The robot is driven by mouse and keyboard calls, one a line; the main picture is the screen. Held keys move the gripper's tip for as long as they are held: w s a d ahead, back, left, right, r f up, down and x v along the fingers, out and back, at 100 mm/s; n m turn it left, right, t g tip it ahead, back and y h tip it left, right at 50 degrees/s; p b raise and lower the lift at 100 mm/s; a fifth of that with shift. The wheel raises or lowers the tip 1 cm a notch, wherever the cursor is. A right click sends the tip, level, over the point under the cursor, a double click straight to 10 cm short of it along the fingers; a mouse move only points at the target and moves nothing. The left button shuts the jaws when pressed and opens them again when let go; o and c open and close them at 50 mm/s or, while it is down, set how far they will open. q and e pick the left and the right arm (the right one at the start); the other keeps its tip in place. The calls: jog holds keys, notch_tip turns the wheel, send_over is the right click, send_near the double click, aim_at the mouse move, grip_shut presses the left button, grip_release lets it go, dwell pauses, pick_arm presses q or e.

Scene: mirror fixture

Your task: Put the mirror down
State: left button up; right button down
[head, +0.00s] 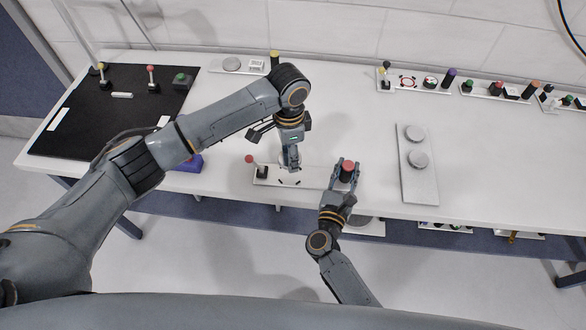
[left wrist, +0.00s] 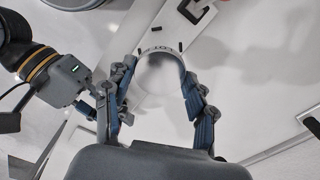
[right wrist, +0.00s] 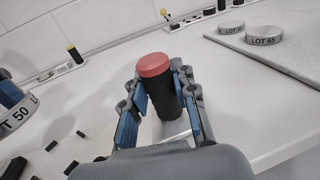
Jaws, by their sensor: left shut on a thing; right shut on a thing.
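The mirror is a round pale disc (left wrist: 161,74) with "LOT" lettering on its rim, held between the fingers of my left gripper (left wrist: 157,84). Its edge, marked "LOT 50", also shows at the left of the right wrist view (right wrist: 14,117). In the head view my left gripper (head: 291,163) is over the white fixture plate (head: 315,177), which has small black pegs. It looks held above the plate, but the gap is hard to judge. My right gripper (head: 345,178) is shut on a black upright handle with a red top (right wrist: 158,88), at the plate's right end.
A red-knobbed lever (head: 250,160) stands at the plate's left end. A grey slab (head: 417,188) with two discs lies to the right. Control strips line the back edge. Table between is clear.

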aim_at(290, 175)
pick_arm(q)
notch_tip(290, 175, down, 7)
jog(key=shift+r, duration=0.1)
dwell(0.3)
jog(key=shift+f, duration=0.4)
jog(key=o, duration=1.2)
jog(key=shift+s+f, duration=0.15)
jog(key=shift+w, duration=0.2)
notch_tip(290, 175, up, 13)
jog(key=shift+r, duration=0.1)
